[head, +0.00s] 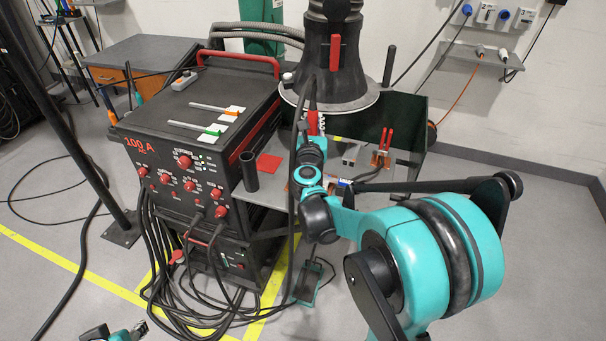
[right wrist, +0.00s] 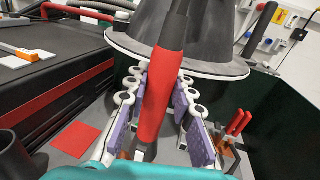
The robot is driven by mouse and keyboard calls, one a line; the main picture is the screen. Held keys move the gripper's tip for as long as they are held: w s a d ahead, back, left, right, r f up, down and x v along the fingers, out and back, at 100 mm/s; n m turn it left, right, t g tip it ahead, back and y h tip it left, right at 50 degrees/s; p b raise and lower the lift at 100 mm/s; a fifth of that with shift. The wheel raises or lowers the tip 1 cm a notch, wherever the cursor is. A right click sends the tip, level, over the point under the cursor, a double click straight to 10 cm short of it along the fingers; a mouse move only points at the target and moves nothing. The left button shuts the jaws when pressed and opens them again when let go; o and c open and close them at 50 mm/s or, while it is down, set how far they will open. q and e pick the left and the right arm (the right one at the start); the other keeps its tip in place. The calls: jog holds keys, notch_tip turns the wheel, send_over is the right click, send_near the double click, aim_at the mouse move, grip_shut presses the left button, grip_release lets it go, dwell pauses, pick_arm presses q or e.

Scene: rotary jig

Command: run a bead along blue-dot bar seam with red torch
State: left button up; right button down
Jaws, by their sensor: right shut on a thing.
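My right gripper (head: 312,132) is shut on the red torch (head: 313,122), above the work table and below the extraction hood. In the right wrist view, the white fingers with purple pads of the right gripper (right wrist: 163,78) sit on both sides of the torch's red handle (right wrist: 164,85), which is tilted slightly. The torch's tip is hidden behind the teal gripper body. My left gripper (head: 125,333) shows only partly at the bottom left edge; its jaws are unclear. The jig is mostly hidden behind my right arm, and I cannot make out a blue-dot bar or its seam.
A black welding machine (head: 190,155) stands left of the table, with two tools (head: 199,128) on top. The flared hood (head: 330,90) hangs close above my gripper. Cables lie below.

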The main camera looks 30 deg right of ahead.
jog(key=shift+s+d, duration=1.55)
jog(key=shift+s, duration=0.25)
dwell(1.8)
jog(key=shift+r, duration=0.1)
jog(key=shift+r+p, duration=0.6)
jog(key=shift+p, duration=0.15)
dwell(3.5)
